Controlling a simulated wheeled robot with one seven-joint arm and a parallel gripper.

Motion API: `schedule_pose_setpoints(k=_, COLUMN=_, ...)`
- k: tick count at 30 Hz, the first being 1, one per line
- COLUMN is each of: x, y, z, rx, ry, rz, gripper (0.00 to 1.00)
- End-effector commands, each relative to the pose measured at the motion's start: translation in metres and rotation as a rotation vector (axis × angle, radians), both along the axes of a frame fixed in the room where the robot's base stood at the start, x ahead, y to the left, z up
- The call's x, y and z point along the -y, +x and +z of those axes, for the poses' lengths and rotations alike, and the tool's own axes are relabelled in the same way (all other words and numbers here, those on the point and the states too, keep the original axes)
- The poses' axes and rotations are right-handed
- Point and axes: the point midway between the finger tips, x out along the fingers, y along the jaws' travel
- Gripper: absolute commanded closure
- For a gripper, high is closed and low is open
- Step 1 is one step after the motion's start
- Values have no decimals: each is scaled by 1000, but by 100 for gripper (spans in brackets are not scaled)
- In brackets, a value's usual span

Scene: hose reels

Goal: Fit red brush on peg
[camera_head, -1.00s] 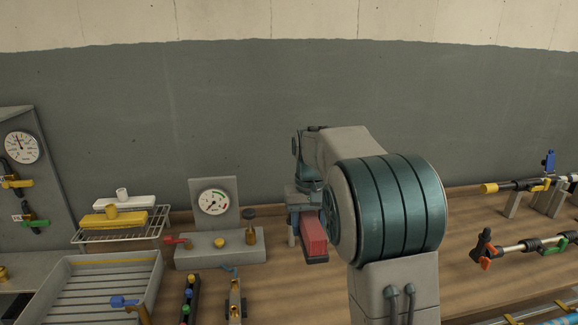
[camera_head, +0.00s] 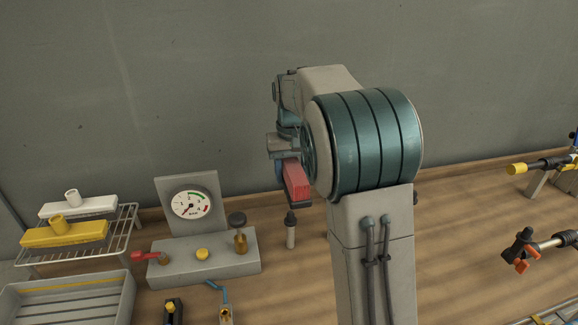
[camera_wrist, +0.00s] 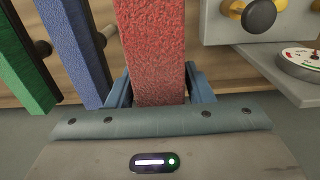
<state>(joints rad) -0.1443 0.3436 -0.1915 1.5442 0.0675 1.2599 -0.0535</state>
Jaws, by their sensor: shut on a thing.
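The red brush (camera_head: 296,180) is a block with a rough red face, held above the workbench. It fills the upper middle of the wrist view (camera_wrist: 152,45). My gripper (camera_head: 284,152) is shut on it, with one blue-grey finger on each side in the wrist view (camera_wrist: 158,90). A pale upright peg (camera_head: 291,232) with a dark top stands on the bench, just below the brush in the head view and apart from it. Whether it is the brush's peg I cannot tell. The brush's far end is cut off in the wrist view.
A blue block (camera_wrist: 80,50) and a green block (camera_wrist: 25,65) lie left of the brush in the wrist view. A gauge stand (camera_head: 205,262) is left of my arm. Hose fittings (camera_head: 535,250) lie at right.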

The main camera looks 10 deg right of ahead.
Motion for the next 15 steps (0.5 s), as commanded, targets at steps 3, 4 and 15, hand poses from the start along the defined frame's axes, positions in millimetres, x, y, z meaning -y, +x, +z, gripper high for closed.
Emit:
schedule_pose_setpoints(k=3, x=-1, y=0, z=-8, rx=1, ry=0, rz=2, gripper=84)
schedule_pose_setpoints(k=4, x=-1, y=0, z=-11, rx=1, ry=0, rz=2, gripper=84)
schedule_pose_setpoints(k=15, x=-2, y=0, z=-46, rx=0, ry=0, rz=3, gripper=84)
